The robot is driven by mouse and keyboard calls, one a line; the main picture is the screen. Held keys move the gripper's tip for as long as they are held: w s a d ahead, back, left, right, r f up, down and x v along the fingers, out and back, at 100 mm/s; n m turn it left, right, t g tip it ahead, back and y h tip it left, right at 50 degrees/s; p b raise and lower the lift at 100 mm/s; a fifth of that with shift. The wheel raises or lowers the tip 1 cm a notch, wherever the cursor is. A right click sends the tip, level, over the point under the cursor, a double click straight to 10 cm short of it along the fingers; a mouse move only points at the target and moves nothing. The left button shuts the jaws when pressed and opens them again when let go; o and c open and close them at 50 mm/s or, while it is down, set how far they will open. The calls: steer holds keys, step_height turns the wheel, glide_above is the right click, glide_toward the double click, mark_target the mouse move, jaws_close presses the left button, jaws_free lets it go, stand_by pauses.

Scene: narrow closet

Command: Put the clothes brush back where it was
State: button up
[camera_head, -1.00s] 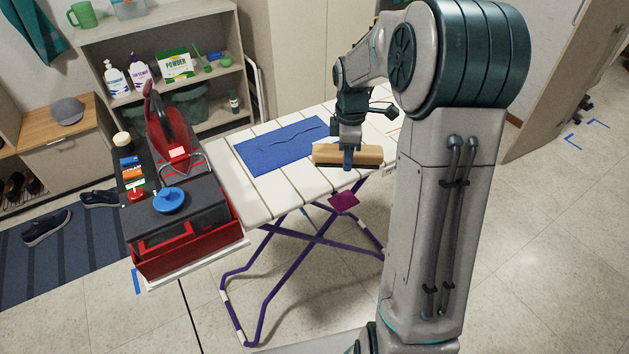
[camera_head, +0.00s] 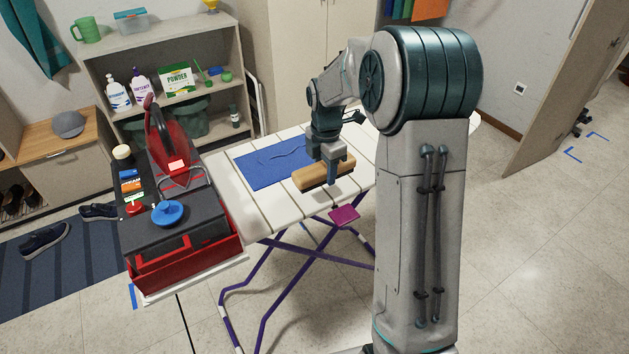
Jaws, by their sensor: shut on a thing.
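The clothes brush (camera_head: 312,177) has a light wooden body with a dark underside. My gripper (camera_head: 333,172) is shut on it, pointing down, with one finger showing on the near side of the wood. The brush is over the white slatted ironing board (camera_head: 274,211), just right of the blue cloth (camera_head: 262,172). I cannot tell whether the brush touches the board or hangs slightly above it.
A red caddy (camera_head: 185,262) with a black top, a red iron (camera_head: 168,145) and a blue round item (camera_head: 168,213) stand at the board's left end. A magenta piece (camera_head: 344,215) shows by the board's near edge. Shelves (camera_head: 162,52) stand behind.

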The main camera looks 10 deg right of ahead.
mark_target(315, 192)
steer(key=shift+w+a+f, duration=0.4)
steer(key=shift+a+f, duration=0.05)
steer(key=shift+a, duration=0.15)
steer(key=shift+w+a+f, duration=0.4)
steer(key=shift+a+f, duration=0.05)
steer(key=shift+a, duration=0.1)
steer(key=shift+f+p, duration=0.35)
steer(key=shift+f, duration=1.6)
steer(key=shift+f, duration=0.15)
steer(key=o, duration=1)
steer(key=shift+c, duration=0.2)
